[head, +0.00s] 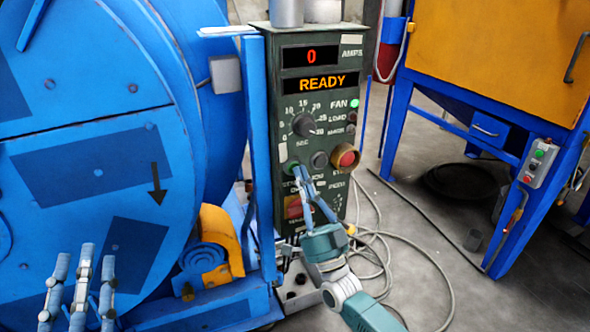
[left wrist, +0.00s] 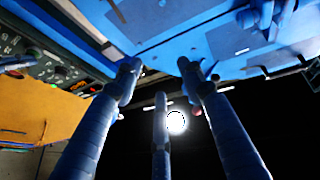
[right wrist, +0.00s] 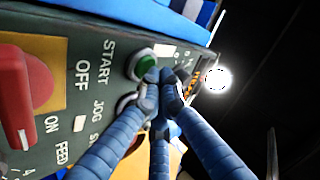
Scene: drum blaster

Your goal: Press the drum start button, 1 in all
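The dark green control panel (head: 327,120) stands in the middle of the head view; its displays read 0 and READY. The green start button (head: 291,167) is on its lower left, beside my right fingertips. In the right wrist view the green button (right wrist: 143,64) sits by the START label. My right gripper (head: 303,178) is shut and empty, its fingertips (right wrist: 160,78) bunched close by the button; I cannot tell whether they touch it. My left gripper (head: 80,262) is at lower left, its fingers apart and empty; they also show apart in the left wrist view (left wrist: 160,75).
A grey button (head: 319,160) and a red stop button (head: 345,158) on yellow sit right of the start button. A red switch (right wrist: 14,112) is lower on the panel. The blue drum (head: 90,130) fills the left. Cables (head: 440,275) lie on the floor at right.

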